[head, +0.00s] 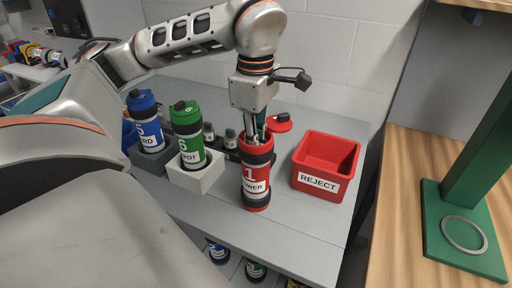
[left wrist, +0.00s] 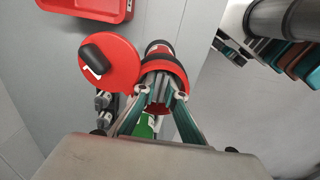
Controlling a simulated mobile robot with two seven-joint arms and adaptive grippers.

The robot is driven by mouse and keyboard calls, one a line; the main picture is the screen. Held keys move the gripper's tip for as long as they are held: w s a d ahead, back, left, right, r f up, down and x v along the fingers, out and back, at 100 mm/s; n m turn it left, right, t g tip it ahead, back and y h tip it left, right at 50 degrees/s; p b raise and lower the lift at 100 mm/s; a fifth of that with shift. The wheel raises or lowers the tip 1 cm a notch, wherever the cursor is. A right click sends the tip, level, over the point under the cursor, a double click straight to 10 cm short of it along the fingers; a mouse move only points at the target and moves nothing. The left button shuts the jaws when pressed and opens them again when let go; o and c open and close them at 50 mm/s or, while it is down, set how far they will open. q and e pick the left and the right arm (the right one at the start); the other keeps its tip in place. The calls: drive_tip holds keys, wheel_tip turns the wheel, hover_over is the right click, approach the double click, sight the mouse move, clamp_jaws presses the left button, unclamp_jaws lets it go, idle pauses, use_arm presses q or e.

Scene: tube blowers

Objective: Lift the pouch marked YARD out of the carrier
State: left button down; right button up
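A red carrier (head: 256,172) marked 1 with a partly hidden word ending in OWER stands upright on the grey counter; its black-banded top also shows in the left wrist view (left wrist: 160,48). Its red lid (head: 279,123) with a black knob is off and behind it, also seen in the left wrist view (left wrist: 108,62). My left gripper (head: 256,132) points down at the carrier's mouth, its teal-padded fingers apart, tips at or inside the opening. I cannot make out a pouch or the word YARD. My right gripper is not in view.
A red REJECT bin (head: 324,166) stands to the right. A green carrier (head: 188,140) in a white block and a blue carrier (head: 146,125) with a label ending in RD stand left. Small dark vials (head: 208,132) sit behind. A green stand (head: 463,210) is far right.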

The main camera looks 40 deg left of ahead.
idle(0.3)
use_arm(q)
drive_tip(key=shift+r, duration=0.15)
drive_tip(key=shift+r, duration=0.3)
wheel_tip(320, 180, up, 19)
drive_tip(key=p, duration=0.5)
drive_tip(key=shift+p, duration=0.3)
drive_tip(key=shift+r, duration=0.1)
